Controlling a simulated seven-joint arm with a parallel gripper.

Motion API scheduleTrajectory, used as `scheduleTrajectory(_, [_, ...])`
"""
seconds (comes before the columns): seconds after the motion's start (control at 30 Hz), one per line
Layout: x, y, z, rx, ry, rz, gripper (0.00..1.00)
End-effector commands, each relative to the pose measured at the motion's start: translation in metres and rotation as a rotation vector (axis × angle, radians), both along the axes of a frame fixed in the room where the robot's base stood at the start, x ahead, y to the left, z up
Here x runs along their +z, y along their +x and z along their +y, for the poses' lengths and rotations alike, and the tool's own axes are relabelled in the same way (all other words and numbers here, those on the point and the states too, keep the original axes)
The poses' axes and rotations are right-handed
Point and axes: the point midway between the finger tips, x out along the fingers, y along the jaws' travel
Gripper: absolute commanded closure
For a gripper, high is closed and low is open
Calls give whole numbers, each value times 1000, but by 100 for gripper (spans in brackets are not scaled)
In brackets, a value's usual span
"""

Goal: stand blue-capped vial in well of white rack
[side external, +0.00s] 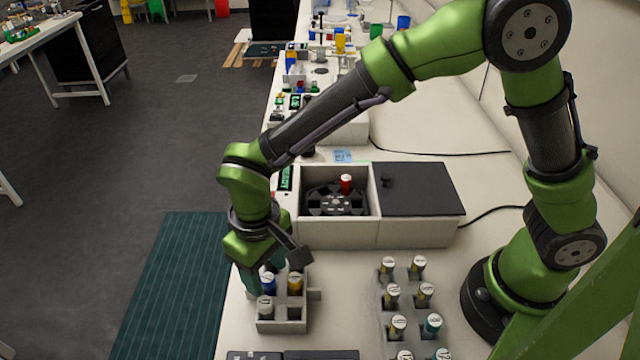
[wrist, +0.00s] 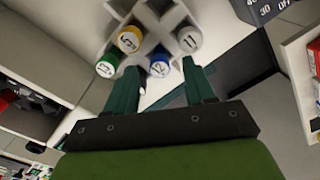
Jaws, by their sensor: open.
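The white rack (side external: 283,326) stands near the bench's left edge in the side view; its pale dividers (wrist: 150,22) show at the top of the wrist view. The blue-capped vial (side external: 268,285) is upright and seems to stand in one of its wells. In the wrist view the blue cap (wrist: 160,67), marked 12, lies between my fingertips. My gripper (wrist: 160,78) is open, with a teal finger on each side of that cap. In the side view my gripper (side external: 259,279) hangs over the rack's left side and partly hides it. The vial's lower body is hidden.
Yellow-capped (wrist: 130,40), green-capped (wrist: 107,66) and grey-capped (wrist: 188,39) vials crowd around it. A front-right well (side external: 294,313) looks empty. Another rack (side external: 412,300) with several vials stands to the right. A grey box (side external: 405,232) holding a dark rotor (side external: 336,202) is behind.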

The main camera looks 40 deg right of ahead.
Motion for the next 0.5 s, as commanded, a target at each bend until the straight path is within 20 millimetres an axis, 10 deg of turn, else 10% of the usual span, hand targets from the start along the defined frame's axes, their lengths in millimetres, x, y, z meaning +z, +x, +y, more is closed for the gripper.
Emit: scheduleTrajectory(0.5, [40,0,0,1,0,-1,46])
